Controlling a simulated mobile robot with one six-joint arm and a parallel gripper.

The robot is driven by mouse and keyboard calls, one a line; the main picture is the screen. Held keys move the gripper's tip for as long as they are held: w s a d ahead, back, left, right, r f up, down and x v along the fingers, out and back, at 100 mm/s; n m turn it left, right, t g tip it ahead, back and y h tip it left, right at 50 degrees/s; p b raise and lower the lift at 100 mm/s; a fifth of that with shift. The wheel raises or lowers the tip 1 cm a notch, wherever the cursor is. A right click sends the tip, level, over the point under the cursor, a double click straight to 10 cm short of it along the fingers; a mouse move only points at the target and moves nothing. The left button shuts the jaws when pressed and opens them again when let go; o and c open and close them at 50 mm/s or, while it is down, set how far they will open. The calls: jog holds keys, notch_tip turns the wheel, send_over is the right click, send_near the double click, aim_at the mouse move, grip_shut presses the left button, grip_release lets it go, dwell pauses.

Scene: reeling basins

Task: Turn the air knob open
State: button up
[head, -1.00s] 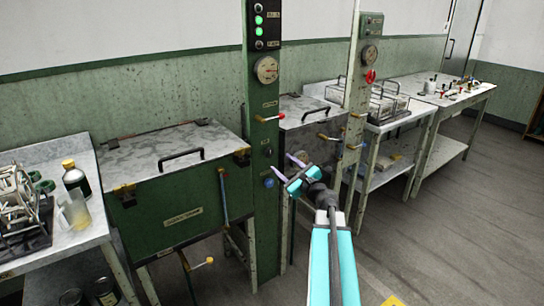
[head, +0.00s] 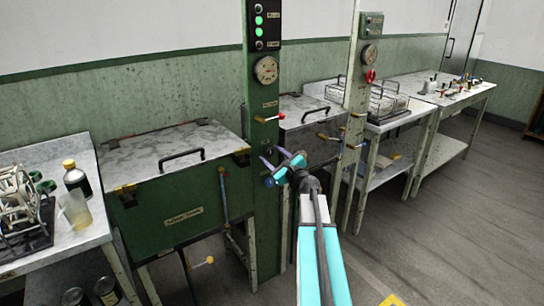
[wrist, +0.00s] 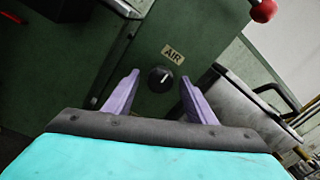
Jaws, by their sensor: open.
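The air knob (wrist: 160,78) is a small round black knob with a white pointer mark, on the green post (wrist: 130,66) below a label reading AIR (wrist: 173,53) in the wrist view. The mark points up and slightly right. My gripper (head: 268,170) is open in front of the green post in the head view, where its fingers cover the area around the knob. In the wrist view, its two purple fingers stand on either side of the knob, apart from it, with nothing between them.
The post carries a gauge (head: 266,70), a red-tipped lever (head: 270,118) above the knob and lit green lamps (head: 259,20). A green basin (head: 165,195) stands at left. A second basin (head: 300,112) and post (head: 361,85) are at right.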

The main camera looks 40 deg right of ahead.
jog(key=shift+w, duration=0.1)
jog(key=c, duration=1)
jog(key=shift+c, duration=0.2)
jog(key=shift+f+n+b, duration=0.15)
jog(key=shift+n+b, duration=0.25)
jog(key=shift+b, duration=0.65)
jog(key=n+b, duration=0.1)
jog(key=b, duration=0.2)
jog(key=shift+f+n, duration=0.15)
jog(key=shift+n, duration=0.25)
jog(key=n+b, duration=0.6)
jog(key=b, duration=0.5)
jog(key=shift+d+n+t+b, duration=0.1)
jog(key=shift+n+t+b, duration=0.2)
jog(key=shift+b, duration=0.05)
jog(key=n+b, duration=0.6)
jog(key=b, duration=0.3)
jog(key=shift+n+y+b, duration=0.4)
jog(key=n+b, duration=0.2)
jog(key=b, duration=0.1)
jog(key=shift+n, duration=0.4)
jog(key=shift+r, duration=0.2)
